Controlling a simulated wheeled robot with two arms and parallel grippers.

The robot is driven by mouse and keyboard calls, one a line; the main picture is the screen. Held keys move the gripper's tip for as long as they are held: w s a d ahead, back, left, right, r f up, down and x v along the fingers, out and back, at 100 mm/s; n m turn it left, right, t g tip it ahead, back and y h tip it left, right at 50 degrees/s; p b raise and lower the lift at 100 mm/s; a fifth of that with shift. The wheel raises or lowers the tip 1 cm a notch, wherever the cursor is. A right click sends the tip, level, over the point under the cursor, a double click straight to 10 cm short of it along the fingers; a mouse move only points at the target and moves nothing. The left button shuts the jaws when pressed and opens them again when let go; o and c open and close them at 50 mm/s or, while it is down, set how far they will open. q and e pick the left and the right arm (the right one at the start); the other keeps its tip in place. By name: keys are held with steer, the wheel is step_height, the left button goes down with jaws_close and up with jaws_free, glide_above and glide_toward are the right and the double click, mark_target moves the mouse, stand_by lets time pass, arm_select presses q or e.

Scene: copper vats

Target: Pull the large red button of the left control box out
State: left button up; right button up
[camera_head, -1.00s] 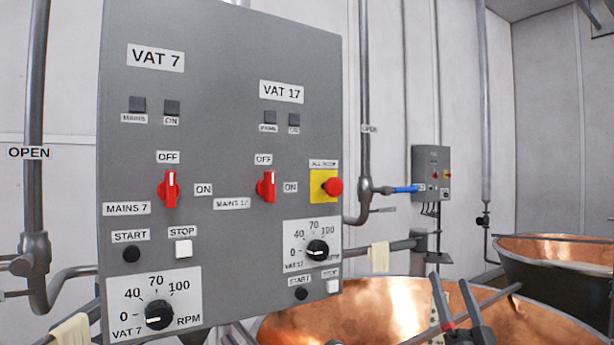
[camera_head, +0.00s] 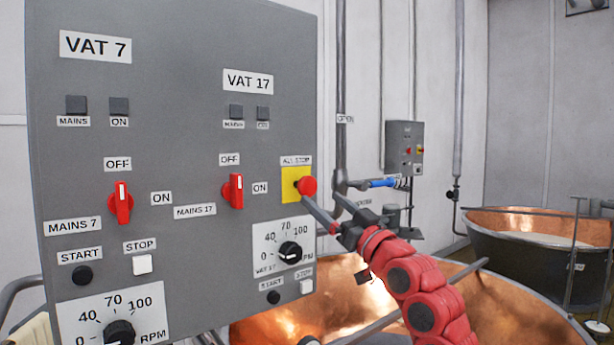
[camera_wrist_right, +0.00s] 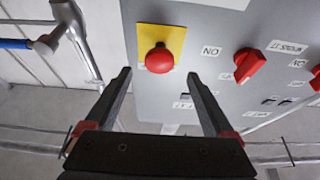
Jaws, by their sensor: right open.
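The large red button (camera_head: 307,186) sits on a yellow plate (camera_head: 289,184) under an "ALL STOP" label, at the right edge of the grey left control box (camera_head: 190,60). My right gripper (camera_head: 320,197) is open and empty, its fingers reaching toward the button from the lower right. One finger overlaps the area just below the button. In the right wrist view the button (camera_wrist_right: 160,58) appears centred between and just beyond the two open fingertips (camera_wrist_right: 160,74). I cannot tell whether a finger touches it. My left gripper is not in view.
Red switches (camera_head: 121,203), black knobs (camera_head: 291,252) and small push buttons share the panel. A vertical pipe (camera_head: 340,100) with a blue-handled valve (camera_head: 382,183) stands behind. Copper vats (camera_head: 260,325) lie below and at right. A smaller control box (camera_head: 404,148) hangs on the back wall.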

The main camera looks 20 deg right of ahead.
mark_target(310, 187)
steer(key=p+x, duration=0.2)
steer(key=x, duration=0.4)
steer(key=shift+w+r, duration=0.1)
steer(key=shift+r, duration=0.1)
steer(key=shift+w+a, duration=0.2)
steer(key=shift+w, duration=0.25)
jaws_close()
